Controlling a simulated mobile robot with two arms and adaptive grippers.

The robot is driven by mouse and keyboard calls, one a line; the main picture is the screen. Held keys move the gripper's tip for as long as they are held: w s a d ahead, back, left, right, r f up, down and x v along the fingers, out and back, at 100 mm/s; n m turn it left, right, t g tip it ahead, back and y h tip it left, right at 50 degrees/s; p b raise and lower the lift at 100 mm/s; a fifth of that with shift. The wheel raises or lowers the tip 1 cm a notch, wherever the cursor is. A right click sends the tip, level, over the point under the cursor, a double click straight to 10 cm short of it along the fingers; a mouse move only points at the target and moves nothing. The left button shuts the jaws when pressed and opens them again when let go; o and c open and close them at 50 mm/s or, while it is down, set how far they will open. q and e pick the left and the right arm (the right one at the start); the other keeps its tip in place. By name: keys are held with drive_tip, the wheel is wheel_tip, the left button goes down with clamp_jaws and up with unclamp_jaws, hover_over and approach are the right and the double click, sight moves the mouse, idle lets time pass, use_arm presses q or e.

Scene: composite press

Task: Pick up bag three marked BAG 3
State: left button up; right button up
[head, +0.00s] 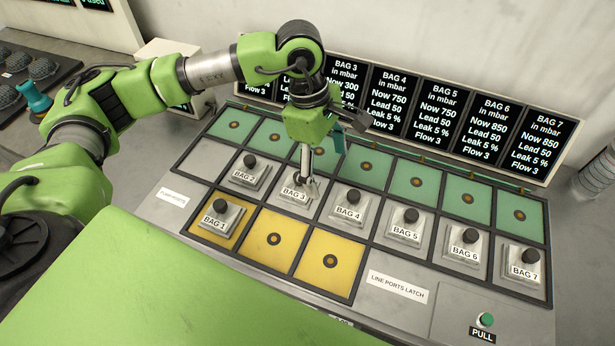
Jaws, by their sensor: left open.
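Bag three (290,196) is a small grey square block labelled BAG 3, with a dark knob on top. It sits in the middle row of the grid panel, between the BAG 2 block (240,181) and the BAG 4 block (345,221). My left gripper (306,179) points down at its knob and is open. Its fingertips overlap the knob in the picture and partly hide it, so I cannot tell whether they touch it. My right gripper is not in view.
The BAG 5 (404,236), BAG 6 (463,256) and BAG 7 (520,276) blocks stand to the right. The BAG 1 block (214,228) sits on a yellow square in front. Display screens (385,103) rise behind the grid. A PULL knob (486,320) is front right.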

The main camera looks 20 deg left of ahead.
sight(298, 178)
use_arm(q)
drive_tip(key=w+a+r+n+y, duration=0.1)
drive_tip(key=a+y, duration=0.1)
drive_tip(key=a, duration=0.5)
wheel_tip(298, 178, down, 7)
drive_tip(key=shift+p, duration=0.8)
drive_tip(key=shift+f, duration=0.6)
drive_tip(key=shift+f+p, duration=0.25)
drive_tip(key=shift+p, duration=0.1)
wheel_tip(298, 178, down, 4)
drive_tip(key=shift+w+a+r+p, duration=0.1)
drive_tip(key=shift+a+r+p, duration=0.05)
drive_tip(key=shift+p, duration=0.6)
drive_tip(key=shift+f, duration=0.45)
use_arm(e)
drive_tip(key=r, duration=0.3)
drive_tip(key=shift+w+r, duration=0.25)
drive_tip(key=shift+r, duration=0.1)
use_arm(q)
drive_tip(key=shift+c, duration=0.3)
drive_tip(key=shift+w, duration=0.1)
drive_tip(key=c, duration=1.3)
